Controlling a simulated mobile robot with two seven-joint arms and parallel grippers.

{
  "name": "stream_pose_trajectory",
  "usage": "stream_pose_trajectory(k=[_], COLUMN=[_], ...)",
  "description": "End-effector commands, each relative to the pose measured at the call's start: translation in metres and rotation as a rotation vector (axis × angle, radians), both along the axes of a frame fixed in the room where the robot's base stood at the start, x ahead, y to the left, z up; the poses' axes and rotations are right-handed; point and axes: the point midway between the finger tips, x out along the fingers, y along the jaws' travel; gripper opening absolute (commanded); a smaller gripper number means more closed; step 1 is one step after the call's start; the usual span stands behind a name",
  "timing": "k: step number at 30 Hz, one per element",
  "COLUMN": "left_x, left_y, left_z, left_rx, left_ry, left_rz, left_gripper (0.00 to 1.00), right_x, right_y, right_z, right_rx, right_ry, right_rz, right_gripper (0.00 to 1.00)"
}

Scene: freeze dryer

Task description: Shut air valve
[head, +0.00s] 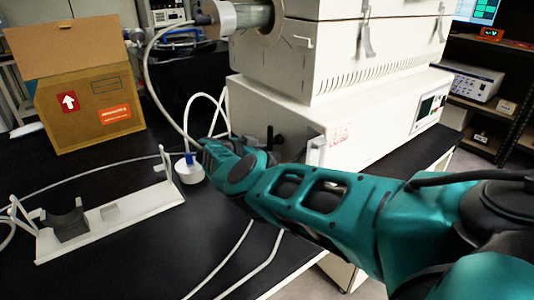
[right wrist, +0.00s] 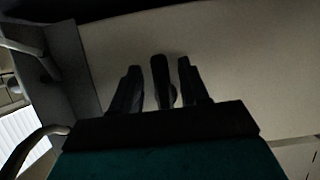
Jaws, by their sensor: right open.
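The air valve appears as a small black lever (head: 271,138) on the side of the white machine (head: 290,118) in the head view. In the right wrist view a dark upright bar (right wrist: 160,78), which looks like that lever, stands between the fingers of my right gripper (right wrist: 160,68). The fingers are open, one on each side of it, with a narrow gap showing on both sides. The picture is dark, and I cannot tell how deep the lever sits between them. In the head view my right arm hides most of the fingers. My left gripper is not in view.
An open cardboard box (head: 85,105) stands at the back left of the black bench. A white stand (head: 120,220) is at the front left. A white vessel with a blue part (head: 189,170) is close to my right wrist. Pale hoses run over the bench.

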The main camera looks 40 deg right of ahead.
Motion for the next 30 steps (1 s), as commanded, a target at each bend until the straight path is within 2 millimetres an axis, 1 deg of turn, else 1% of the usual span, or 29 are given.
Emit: stream_pose_trajectory(k=[4, 7, 11, 14, 18, 21, 25, 30], left_x=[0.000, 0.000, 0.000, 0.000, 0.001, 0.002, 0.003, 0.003], left_y=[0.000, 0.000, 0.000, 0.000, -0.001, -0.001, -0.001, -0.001], left_z=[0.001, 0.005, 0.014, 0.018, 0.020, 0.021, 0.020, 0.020], left_rx=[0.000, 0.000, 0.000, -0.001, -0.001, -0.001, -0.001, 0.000], left_ry=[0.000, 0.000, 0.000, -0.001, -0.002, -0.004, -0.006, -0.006], left_rz=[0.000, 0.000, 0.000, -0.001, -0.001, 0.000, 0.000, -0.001], left_gripper=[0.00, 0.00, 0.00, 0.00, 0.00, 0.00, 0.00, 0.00], right_x=[0.000, 0.002, 0.004, 0.007, 0.010, 0.012, 0.014, 0.014], right_y=[0.002, 0.010, 0.031, 0.052, 0.081, 0.097, 0.111, 0.118], right_z=[0.000, 0.004, 0.014, 0.022, 0.033, 0.039, 0.045, 0.049], right_rx=[0.002, 0.003, 0.003, 0.004, 0.003, 0.002, 0.001, 0.000], right_ry=[0.000, -0.001, -0.001, -0.001, -0.001, 0.000, 0.000, 0.000], right_rz=[0.002, 0.004, 0.004, 0.004, 0.003, 0.002, 0.001, 0.000], right_gripper=[0.45, 0.45, 0.45, 0.45, 0.45, 0.45, 0.45, 0.45])
